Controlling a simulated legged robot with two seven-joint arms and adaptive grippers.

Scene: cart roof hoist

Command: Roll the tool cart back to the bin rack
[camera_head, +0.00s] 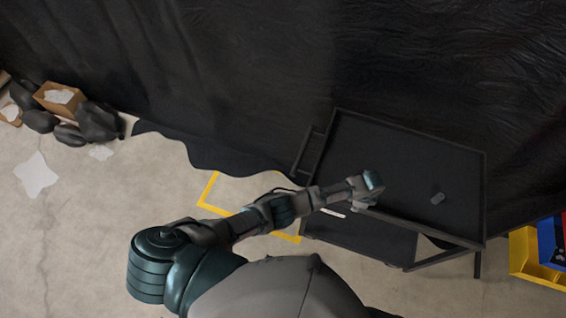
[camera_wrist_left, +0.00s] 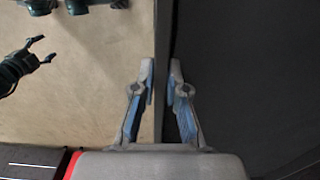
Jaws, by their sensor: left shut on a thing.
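The black tool cart (camera_head: 400,150) stands in the middle right of the head view, with a rimmed top tray and a lower shelf. My left gripper (camera_head: 368,188) is shut on the near rim of the cart's top. In the left wrist view its two fingers (camera_wrist_left: 161,90) sit on either side of the cart's dark rim (camera_wrist_left: 163,35). My right gripper (camera_wrist_left: 40,50) shows at the left of the left wrist view, fingers spread, empty, over bare floor. The bin rack shows only as a yellow bin (camera_head: 525,262) and a blue bin (camera_head: 547,243) at the right edge.
Yellow tape (camera_head: 207,190) marks the floor left of the cart. A black sheet (camera_head: 240,70) hangs behind. Dark rocks (camera_head: 98,122) and a cardboard box (camera_head: 60,97) lie far left. The near-left floor is clear.

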